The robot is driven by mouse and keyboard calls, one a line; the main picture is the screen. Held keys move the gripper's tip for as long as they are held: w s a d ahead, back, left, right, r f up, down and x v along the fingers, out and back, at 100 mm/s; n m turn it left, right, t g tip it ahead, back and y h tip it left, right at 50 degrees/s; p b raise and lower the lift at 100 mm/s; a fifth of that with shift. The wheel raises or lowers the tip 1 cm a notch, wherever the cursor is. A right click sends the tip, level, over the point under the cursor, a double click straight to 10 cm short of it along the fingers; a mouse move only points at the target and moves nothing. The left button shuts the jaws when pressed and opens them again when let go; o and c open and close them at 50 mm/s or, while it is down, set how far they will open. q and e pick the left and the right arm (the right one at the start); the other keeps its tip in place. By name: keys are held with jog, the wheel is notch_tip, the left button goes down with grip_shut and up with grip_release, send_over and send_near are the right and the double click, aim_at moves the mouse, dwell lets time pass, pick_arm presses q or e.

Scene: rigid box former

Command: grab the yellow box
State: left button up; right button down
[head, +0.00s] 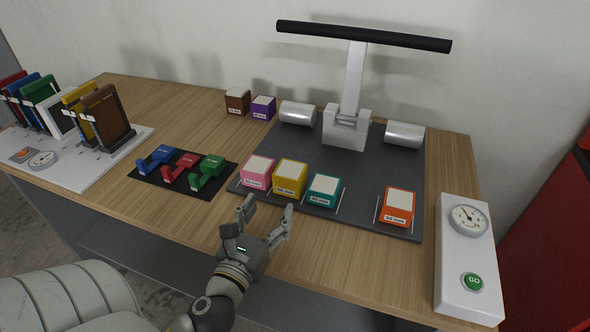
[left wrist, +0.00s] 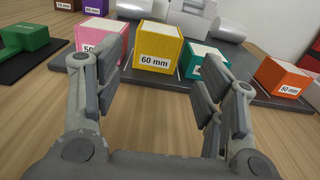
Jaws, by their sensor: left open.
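The yellow box (head: 289,180) has a pale top and a white label. It stands on the dark grey plate of the box former, between the pink box (head: 257,172) and the teal box (head: 324,189). In the left wrist view the yellow box (left wrist: 158,48) reads "60 mm" and lies ahead, between my finger lines. My left gripper (head: 267,211) is open and empty, in front of the plate and apart from the box. In the left wrist view its fingers (left wrist: 152,88) partly cover the pink and teal boxes. My right gripper is not in view.
An orange box (head: 397,206) stands further right on the plate (head: 375,165). Colored handles lie on a black mat (head: 150,181) to the left. Brown (head: 237,102) and purple (head: 263,107) boxes stand behind. A white panel with gauge and GO button (head: 466,255) is at right.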

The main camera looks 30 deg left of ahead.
aim_at(285, 180)
pick_arm(q)
jog(key=shift+w+a+r, duration=0.1)
jog(key=shift+w+r, duration=0.2)
jog(key=shift+w, duration=0.15)
jog(key=p+x, duration=0.1)
jog(key=x, duration=0.1)
jog(key=shift+w+f, duration=0.1)
jog(key=shift+w, duration=0.3)
jog(key=shift+w+a, duration=0.15)
jog(key=shift+w, duration=0.1)
jog(key=shift+w+a, duration=0.1)
jog(key=shift+w, duration=0.35)
jog(key=p+x, duration=0.1)
jog(key=x, duration=0.2)
jog(key=shift+w+a, duration=0.1)
jog(key=shift+w, duration=0.15)
jog(key=shift+w+a+f, duration=0.1)
jog(key=shift+w, duration=0.3)
jog(key=shift+c, duration=0.6)
jog(key=c, duration=0.4)
jog(key=shift+c, duration=1.1)
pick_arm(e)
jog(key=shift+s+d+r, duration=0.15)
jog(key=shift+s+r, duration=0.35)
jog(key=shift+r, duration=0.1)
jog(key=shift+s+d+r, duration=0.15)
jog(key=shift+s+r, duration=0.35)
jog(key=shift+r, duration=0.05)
